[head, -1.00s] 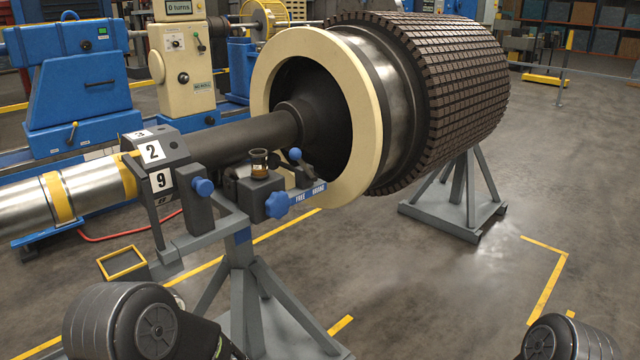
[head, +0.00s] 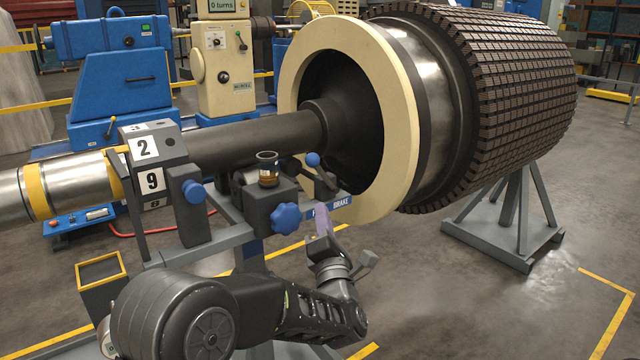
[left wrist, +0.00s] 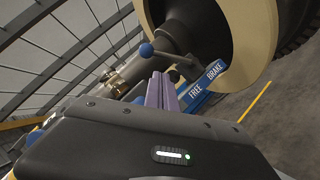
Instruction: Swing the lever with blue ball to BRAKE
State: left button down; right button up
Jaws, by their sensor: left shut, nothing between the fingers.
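The lever's blue ball (head: 312,160) tops a short dark arm that leans up and left from its pivot, on the FREE side of the label. The blue label plate (head: 342,201) shows BRAKE in the head view; my gripper partly hides FREE. In the left wrist view, the ball (left wrist: 146,50) is beyond and left of my fingertips, and the plate (left wrist: 204,88) reads FREE and BRAKE. My left gripper (head: 322,222) is shut and empty, its pale purple fingers just below the lever and in front of the plate. The fingers (left wrist: 160,92) look apart from the ball. My right gripper is out of view.
A blue star knob (head: 286,217) and an amber oil cup (head: 268,170) sit left of the lever on the stand. The large rotor's cream ring (head: 400,150) is close behind and right. Open floor (head: 420,290) lies to the right.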

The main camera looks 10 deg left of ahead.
aim_at(321, 168)
pick_arm(q)
jog(key=shift+w, duration=0.1)
jog(key=p+x, duration=0.1)
jog(key=x, duration=0.8)
jog(key=shift+w, duration=0.35)
jog(key=shift+w+r+m+h+p, duration=0.15)
jog(key=shift+r+m+h+p, duration=0.2)
jog(key=shift+r+m+h, duration=0.25)
dwell(0.3)
jog(key=shift+w+d+r+m+g+h+p, duration=0.2)
jog(key=shift+r+m+g+p, duration=0.1)
jog(key=shift+m+p, duration=0.15)
jog(key=shift+w+d+r+m+g+h+p, duration=0.1)
jog(key=shift+w+r+m+g+h+p, duration=0.1)
jog(key=shift+r+m+p, duration=0.25)
jog(key=w+d+r+m+g+h+p, duration=0.1)
jog(key=w+d+m+g+p, duration=0.3)
jog(key=p, duration=1.4)
jog(key=shift+w+d+m+g+p, duration=0.45)
jog(key=shift+w+m, duration=0.6)
jog(key=shift+m, duration=0.75)
